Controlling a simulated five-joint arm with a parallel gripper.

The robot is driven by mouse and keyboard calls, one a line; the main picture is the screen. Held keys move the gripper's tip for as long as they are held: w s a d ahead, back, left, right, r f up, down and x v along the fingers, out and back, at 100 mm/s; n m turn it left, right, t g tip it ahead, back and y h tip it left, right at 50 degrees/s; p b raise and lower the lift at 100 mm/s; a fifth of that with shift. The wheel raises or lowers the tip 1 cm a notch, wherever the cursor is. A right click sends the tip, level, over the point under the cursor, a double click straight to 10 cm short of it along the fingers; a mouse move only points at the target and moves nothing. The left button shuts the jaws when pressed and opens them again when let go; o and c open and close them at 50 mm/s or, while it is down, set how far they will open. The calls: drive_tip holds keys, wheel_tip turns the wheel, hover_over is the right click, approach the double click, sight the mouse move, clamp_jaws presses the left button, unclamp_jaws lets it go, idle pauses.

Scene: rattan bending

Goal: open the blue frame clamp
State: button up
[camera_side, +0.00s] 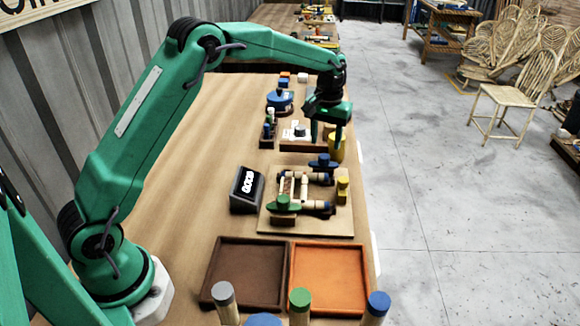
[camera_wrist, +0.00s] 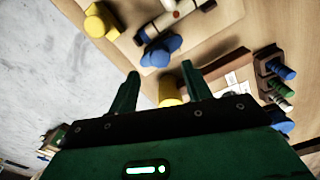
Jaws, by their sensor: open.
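The blue frame clamp (camera_side: 323,162) sits at the far edge of the wooden board (camera_side: 264,220), by the far end of the light rattan frame (camera_side: 283,188). In the wrist view the blue clamp (camera_wrist: 160,52) shows its rounded knob just beyond my fingertips. I cannot tell whether the clamp is open or closed. My gripper (camera_side: 327,136) is open and empty, pointing down above the table beyond the board, apart from the clamp.
A yellow cylinder (camera_side: 337,150) stands close by my fingers. A green clamp (camera_side: 284,204) and a yellow clamp (camera_side: 342,190) are on the board. A display box (camera_side: 246,188) stands to its left. Brown (camera_side: 206,284) and orange (camera_side: 364,280) trays lie nearer. The table's left side is clear.

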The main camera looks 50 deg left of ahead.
sight(323, 157)
drive_tip(key=shift+r, duration=1.3)
drive_tip(key=shift+s+r, duration=0.25)
drive_tip(key=shift+r, duration=0.15)
drive_tip(key=s+d+r+m+t, duration=0.1)
drive_tip(key=s+r+m+t, duration=0.15)
drive_tip(key=s+r, duration=1.15)
drive_tip(key=s+d+f+m+t, duration=0.1)
drive_tip(key=s+f+m+t, duration=0.1)
drive_tip(key=s, duration=1.8)
wheel_tip(323, 157, down, 2)
drive_tip(key=shift+f+t, duration=0.1)
drive_tip(key=shift+t, duration=0.45)
